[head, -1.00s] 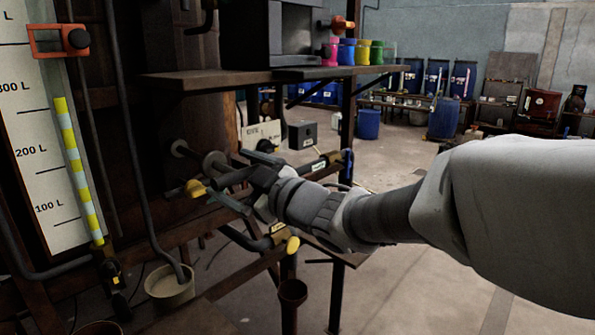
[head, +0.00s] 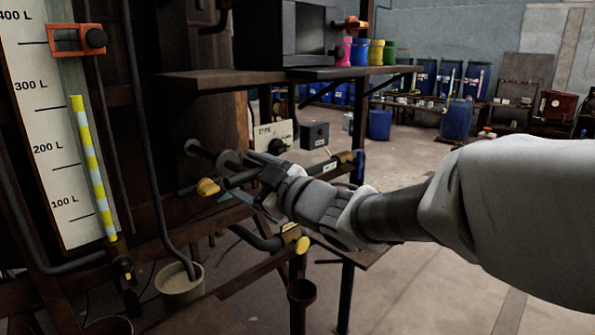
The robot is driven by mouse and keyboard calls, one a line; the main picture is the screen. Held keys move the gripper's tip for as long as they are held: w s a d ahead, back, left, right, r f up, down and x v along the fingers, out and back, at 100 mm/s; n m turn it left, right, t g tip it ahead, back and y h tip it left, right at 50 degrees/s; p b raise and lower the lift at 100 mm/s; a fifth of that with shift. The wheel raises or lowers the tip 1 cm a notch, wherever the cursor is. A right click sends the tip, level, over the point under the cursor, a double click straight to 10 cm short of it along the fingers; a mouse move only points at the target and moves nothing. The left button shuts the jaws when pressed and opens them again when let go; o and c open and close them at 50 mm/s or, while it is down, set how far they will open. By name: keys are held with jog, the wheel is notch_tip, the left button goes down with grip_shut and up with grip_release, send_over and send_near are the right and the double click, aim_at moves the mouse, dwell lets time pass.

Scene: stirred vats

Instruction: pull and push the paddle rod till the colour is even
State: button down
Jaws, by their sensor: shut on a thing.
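The paddle rod (head: 198,149) sticks out from the dark side of the vat (head: 190,95), with a round dark collar on it. My gripper (head: 247,178) is shut at the rod's outer end, just right of the collar. The fingers and wrist hide most of the grip. The liquid and its colour inside the vat cannot be seen. A level scale (head: 58,160) marked in litres stands at the left, with a yellow-striped tube (head: 90,165) beside it.
A shelf (head: 210,85) with a dark box and coloured pots is above my gripper. Pipes and valves with yellow handles (head: 302,245) lie close below and right. A bucket (head: 180,285) stands under a hose. Open floor (head: 430,275) lies right.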

aim_at(255, 177)
jog(key=b+x, duration=0.1)
jog(key=x, duration=1.2)
jog(key=shift+w+a+b, duration=0.1)
jog(key=shift+w+b, duration=0.1)
jog(key=shift+b, duration=0.1)
jog(key=shift+r, duration=0.15)
jog(key=shift+c, duration=1.3)
grip_release()
jog(key=shift+r, duration=0.1)
jog(key=shift+o, duration=1.3)
jog(key=shift+w+a, duration=0.1)
jog(key=shift+a, duration=0.05)
jog(key=shift+f, duration=0.2)
jog(key=v, duration=1.7)
jog(key=shift+s, duration=0.2)
